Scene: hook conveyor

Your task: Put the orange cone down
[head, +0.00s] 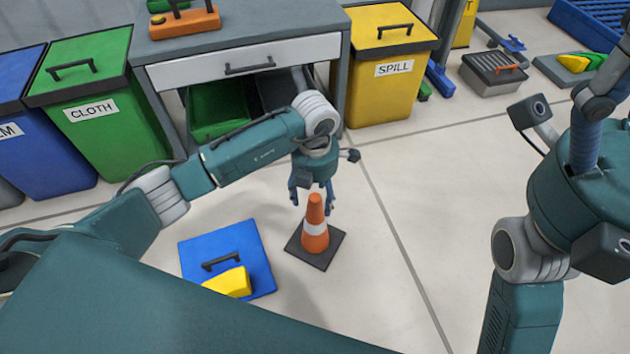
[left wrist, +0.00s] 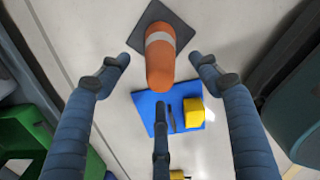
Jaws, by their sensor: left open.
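The orange cone (head: 315,228) has a white band and a square black base, and stands upright on the floor. In the left wrist view the cone (left wrist: 160,62) shows at the top centre, beyond my fingers. My left gripper (head: 312,200) is open, just above and behind the cone's tip in the head view. In the left wrist view its fingers (left wrist: 165,85) are spread wide with nothing held between them. Whether any finger touches the cone, I cannot tell. My right arm shows at the right of the head view, but its fingers are not seen.
A blue lid (head: 228,258) with a yellow wedge (head: 230,283) lies left of the cone. Behind stand a grey workbench (head: 245,45), a green CLOTH bin (head: 100,95) and a yellow SPILL bin (head: 390,65). The floor right of the cone is clear.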

